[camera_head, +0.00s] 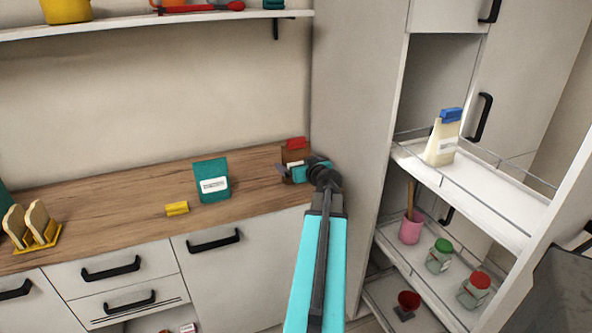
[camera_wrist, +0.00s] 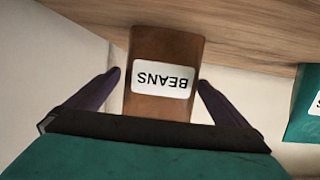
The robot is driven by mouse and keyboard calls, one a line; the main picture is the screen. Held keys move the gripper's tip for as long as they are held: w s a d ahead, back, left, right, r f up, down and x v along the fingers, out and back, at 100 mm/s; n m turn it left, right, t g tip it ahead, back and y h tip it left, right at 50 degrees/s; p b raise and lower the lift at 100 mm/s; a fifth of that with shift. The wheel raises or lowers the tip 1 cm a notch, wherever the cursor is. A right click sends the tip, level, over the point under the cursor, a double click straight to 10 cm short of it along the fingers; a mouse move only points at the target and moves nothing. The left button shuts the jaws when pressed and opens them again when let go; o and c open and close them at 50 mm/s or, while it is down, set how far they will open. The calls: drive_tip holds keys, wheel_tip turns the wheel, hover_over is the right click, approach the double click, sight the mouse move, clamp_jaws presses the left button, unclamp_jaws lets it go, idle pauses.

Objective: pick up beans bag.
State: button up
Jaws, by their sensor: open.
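The beans bag (camera_head: 292,156) is brown with a red top and stands at the right end of the wooden counter, against the tall cabinet side. In the wrist view the beans bag (camera_wrist: 165,43) shows its white label reading "BEANS" upside down. My gripper (camera_wrist: 159,80) is open, with one dark finger on each side of the bag. In the head view my gripper (camera_head: 284,172) covers the lower part of the bag.
A teal bag (camera_head: 211,180) and a yellow clip (camera_head: 177,208) lie left of the beans bag on the counter (camera_head: 120,215). A toast rack (camera_head: 45,240) is farther left. The pull-out shelf at right holds a cream bag (camera_head: 441,142) with a blue clip; jars stand below.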

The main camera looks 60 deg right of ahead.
sight(293, 161)
drive_tip(key=shift+w, duration=0.15)
drive_tip(key=shift+f+p+x, duration=0.2)
drive_tip(key=shift+p+x, duration=0.7)
drive_tip(key=shift+x, duration=1.65)
drive_tip(key=shift+c, duration=0.4)
drive_tip(key=c, duration=1.2)
drive_tip(key=shift+r, duration=0.2)
